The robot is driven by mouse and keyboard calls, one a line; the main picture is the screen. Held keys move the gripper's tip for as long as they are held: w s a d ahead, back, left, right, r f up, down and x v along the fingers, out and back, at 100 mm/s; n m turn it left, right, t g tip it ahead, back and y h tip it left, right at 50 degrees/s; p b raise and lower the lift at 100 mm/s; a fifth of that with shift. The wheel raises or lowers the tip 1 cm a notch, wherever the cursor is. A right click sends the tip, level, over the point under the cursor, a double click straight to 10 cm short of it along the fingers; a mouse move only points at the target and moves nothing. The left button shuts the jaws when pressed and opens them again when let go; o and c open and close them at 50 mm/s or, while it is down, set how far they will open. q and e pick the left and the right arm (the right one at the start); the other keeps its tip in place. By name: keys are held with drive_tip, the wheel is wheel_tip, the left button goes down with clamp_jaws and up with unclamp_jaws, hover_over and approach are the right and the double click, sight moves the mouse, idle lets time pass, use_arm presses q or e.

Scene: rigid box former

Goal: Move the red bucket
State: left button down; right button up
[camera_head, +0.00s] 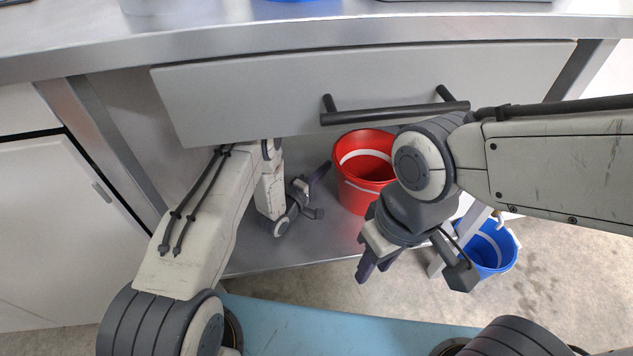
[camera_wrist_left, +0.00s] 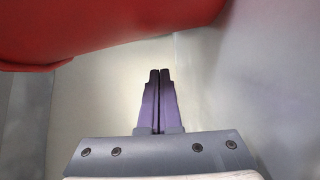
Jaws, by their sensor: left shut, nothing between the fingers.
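The red bucket (camera_head: 362,165) stands on the metal shelf under the drawer in the head view. A white band runs inside it, and my right arm is near its right side. My left gripper (camera_head: 322,172) reaches under the drawer, just left of the bucket. In the left wrist view my left gripper (camera_wrist_left: 160,75) is shut and empty, with its fingers together. The red bucket (camera_wrist_left: 90,30) fills the top left there, apart from the fingertips. My right gripper (camera_head: 376,268) hangs in front of the shelf, its fingers apart and empty.
A grey drawer (camera_head: 250,95) with a black handle (camera_head: 395,113) overhangs the shelf (camera_head: 285,255). A blue bucket (camera_head: 490,245) stands lower right on the concrete floor (camera_head: 560,285). White cabinets (camera_head: 60,210) stand at the left. The metal counter edge (camera_head: 330,32) runs above.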

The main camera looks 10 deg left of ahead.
sight(362, 158)
use_arm(q)
drive_tip(key=b+x, duration=0.1)
drive_tip(key=x, duration=0.2)
drive_tip(key=shift+w+d+f, duration=0.15)
drive_tip(key=shift+d+f, duration=0.05)
drive_tip(key=shift+d, duration=0.05)
drive_tip(key=shift+s+d+r+b, duration=0.1)
drive_tip(key=shift+s+d+b, duration=0.25)
drive_tip(key=shift+s, duration=0.25)
drive_tip(key=shift+s+d+b, duration=0.2)
drive_tip(key=shift+s+d, duration=0.25)
drive_tip(key=shift+s, duration=0.1)
drive_tip(key=shift+s+d+r, duration=0.1)
drive_tip(key=shift+s+d, duration=0.2)
drive_tip(key=shift+s, duration=0.1)
drive_tip(key=shift+s+d, duration=0.1)
drive_tip(key=shift+d, duration=0.05)
